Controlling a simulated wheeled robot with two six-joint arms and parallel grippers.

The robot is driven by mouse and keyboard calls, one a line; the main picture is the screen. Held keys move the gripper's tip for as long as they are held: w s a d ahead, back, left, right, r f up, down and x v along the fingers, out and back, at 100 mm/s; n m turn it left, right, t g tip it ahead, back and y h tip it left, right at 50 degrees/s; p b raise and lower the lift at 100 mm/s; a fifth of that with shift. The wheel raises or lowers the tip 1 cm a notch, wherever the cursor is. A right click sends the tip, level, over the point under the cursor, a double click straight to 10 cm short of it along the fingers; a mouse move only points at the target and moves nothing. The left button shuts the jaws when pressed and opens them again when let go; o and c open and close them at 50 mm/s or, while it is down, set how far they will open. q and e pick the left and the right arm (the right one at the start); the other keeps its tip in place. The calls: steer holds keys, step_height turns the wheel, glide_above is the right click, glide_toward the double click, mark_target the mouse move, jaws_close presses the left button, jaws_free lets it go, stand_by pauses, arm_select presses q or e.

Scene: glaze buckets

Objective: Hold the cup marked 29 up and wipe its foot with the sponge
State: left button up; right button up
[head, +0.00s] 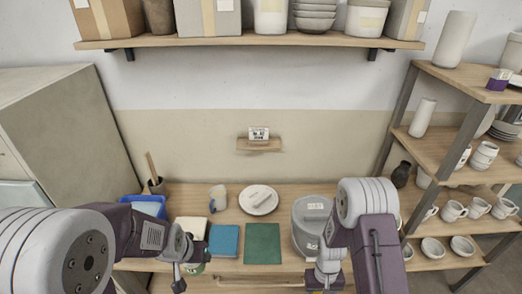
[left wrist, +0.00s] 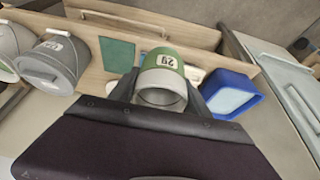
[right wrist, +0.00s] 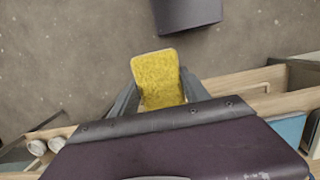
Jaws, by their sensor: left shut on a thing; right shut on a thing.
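The cup marked 29 (left wrist: 161,84) is green on one part and pale at its other end, with a white label whose number shows upside down in the left wrist view. My left gripper (left wrist: 165,98) is shut on it, one finger on each side. In the head view the left gripper (head: 190,255) is at the lower left and mostly hides the cup. The yellow sponge (right wrist: 158,78) is between the fingers of my right gripper (right wrist: 160,98), which is shut on it. In the head view the right gripper (head: 325,278) is low at the right. Cup and sponge are apart.
The table holds a blue cloth (head: 224,240), a green mat (head: 262,243), a plate (head: 258,200), a mug (head: 218,198) and a grey bucket (head: 307,215). A blue bin (left wrist: 226,95) stands at the left. A shelf rack (head: 440,140) with crockery stands at the right.

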arm_select(q)
steer(key=shift+s+d+r, duration=0.15)
steer(key=shift+s+d, duration=0.05)
steer(key=shift+d, duration=0.05)
arm_select(e)
steer(key=shift+s+d, duration=0.15)
steer(key=shift+d, duration=0.1)
arm_select(q)
steer(key=shift+w+a+h, duration=0.15)
steer(key=shift+a+h, duration=0.05)
steer(key=shift+h, duration=0.1)
arm_select(e)
steer(key=shift+a, duration=0.15)
